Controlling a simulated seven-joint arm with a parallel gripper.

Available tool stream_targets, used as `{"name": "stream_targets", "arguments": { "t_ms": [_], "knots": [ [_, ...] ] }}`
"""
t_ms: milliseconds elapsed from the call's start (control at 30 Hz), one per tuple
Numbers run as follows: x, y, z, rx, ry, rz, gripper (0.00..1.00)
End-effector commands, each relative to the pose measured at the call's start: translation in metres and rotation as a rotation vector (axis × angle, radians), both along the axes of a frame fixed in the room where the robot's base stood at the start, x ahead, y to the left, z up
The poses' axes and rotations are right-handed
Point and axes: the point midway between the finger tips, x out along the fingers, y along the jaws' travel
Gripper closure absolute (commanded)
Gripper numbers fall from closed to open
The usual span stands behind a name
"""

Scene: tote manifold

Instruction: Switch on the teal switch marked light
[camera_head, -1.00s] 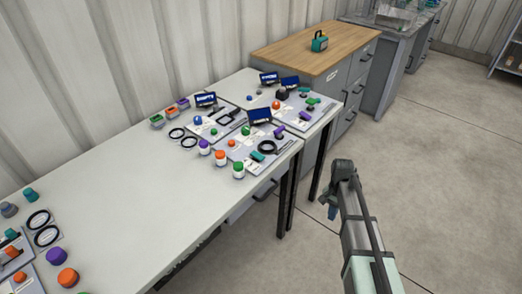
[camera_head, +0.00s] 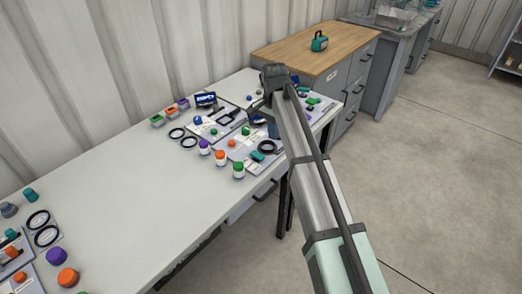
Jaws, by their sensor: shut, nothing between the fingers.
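Several small panels with coloured knobs and switches lie on the white table. A teal switch (camera_head: 257,156) sits on the near panel of the right-hand group, beside a black ring. Another teal part (camera_head: 11,233) is on a panel at the far left edge, and a teal knob (camera_head: 31,195) stands near it. No marking is legible, so I cannot tell which is marked light. My arm hides part of these panels.
Loose jars, including an orange one (camera_head: 220,158), stand along the near table edge. Black rings (camera_head: 188,142) and a small dark blue display (camera_head: 206,99) are close by. A wooden-topped cabinet (camera_head: 305,48) stands behind. The middle of the white table (camera_head: 125,170) is clear.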

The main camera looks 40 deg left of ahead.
Motion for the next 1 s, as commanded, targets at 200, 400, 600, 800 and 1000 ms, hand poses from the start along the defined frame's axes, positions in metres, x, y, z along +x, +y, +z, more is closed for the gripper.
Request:
{"name": "stream_targets", "arguments": {
  "t_ms": [200,400,600,800,1000],
  "knots": [
    [-0.018,0.028,0.042,0.019,-0.016,0.001,1.0],
    [-0.024,0.034,0.053,0.024,-0.02,0.0,1.0],
    [-0.024,0.034,0.053,0.024,-0.02,0.0,1.0],
    [-0.024,0.034,0.05,0.023,-0.02,0.0,1.0],
    [-0.024,0.033,0.03,0.022,-0.019,0.0,1.0]
  ]
}}
